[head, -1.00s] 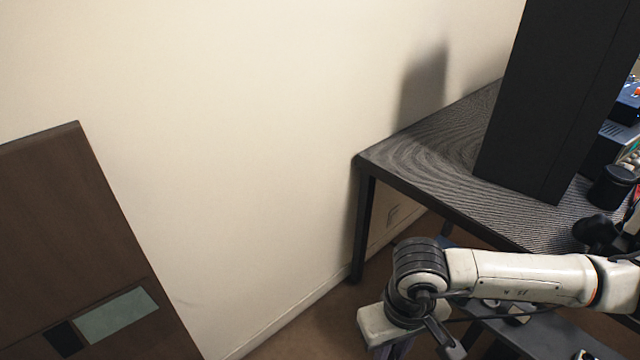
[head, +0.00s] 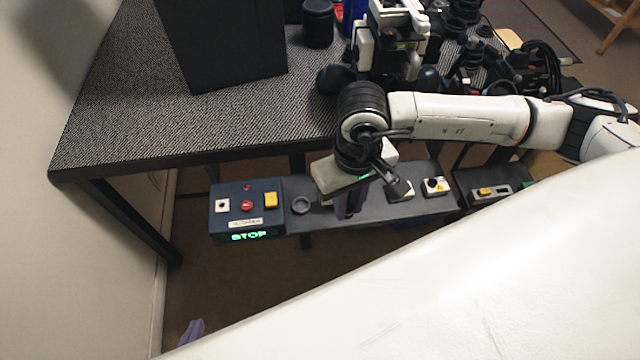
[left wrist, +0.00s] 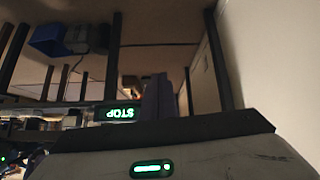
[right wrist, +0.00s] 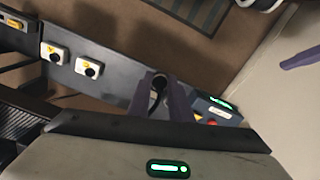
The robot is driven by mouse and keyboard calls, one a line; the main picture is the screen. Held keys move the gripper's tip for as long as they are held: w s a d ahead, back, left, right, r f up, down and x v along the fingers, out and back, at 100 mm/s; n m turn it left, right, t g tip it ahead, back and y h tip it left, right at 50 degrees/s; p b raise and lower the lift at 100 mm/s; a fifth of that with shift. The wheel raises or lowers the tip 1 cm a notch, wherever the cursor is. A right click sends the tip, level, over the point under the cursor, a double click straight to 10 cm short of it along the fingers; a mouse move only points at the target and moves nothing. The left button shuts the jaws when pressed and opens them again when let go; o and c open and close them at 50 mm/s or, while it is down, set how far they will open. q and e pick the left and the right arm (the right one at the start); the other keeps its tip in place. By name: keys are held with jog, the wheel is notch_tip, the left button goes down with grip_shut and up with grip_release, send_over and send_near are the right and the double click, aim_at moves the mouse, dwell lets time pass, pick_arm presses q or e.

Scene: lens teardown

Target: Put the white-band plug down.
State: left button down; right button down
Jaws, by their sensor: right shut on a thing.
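My right gripper (head: 345,203) hangs above the narrow grey shelf in front of the table. In the right wrist view its purple fingers (right wrist: 160,98) are shut on a small dark round thing, the plug (right wrist: 159,83). Its white band cannot be made out. In the head view the plug is hidden by the gripper, and I cannot tell whether it touches the shelf. My left gripper (head: 190,332) shows only its purple tip low at the left. In the left wrist view its fingers (left wrist: 158,96) look closed together, with nothing seen between them.
A dark blue control box (head: 233,209) with a lit STOP sign is left of the right gripper. A dark ring (head: 301,205) lies between them on the grey shelf (head: 318,222). White switch boxes (head: 436,187) sit right. The table (head: 190,125) carries a tall black panel (head: 220,50).

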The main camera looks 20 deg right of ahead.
jog(key=w+a+f+n+b, duration=0.1)
jog(key=w+a+b, duration=0.2)
jog(key=w, duration=0.3)
jog(key=w+a+f+b, duration=0.1)
jog(key=w+a+b, duration=0.1)
jog(key=w+b, duration=0.3)
jog(key=f, duration=0.1)
jog(key=f+p, duration=0.1)
jog(key=f, duration=0.3)
jog(key=shift+w+a+f, duration=0.15)
jog(key=shift+w+a, duration=0.05)
jog(key=shift+w, duration=0.2)
jog(key=shift+f, duration=2.2)
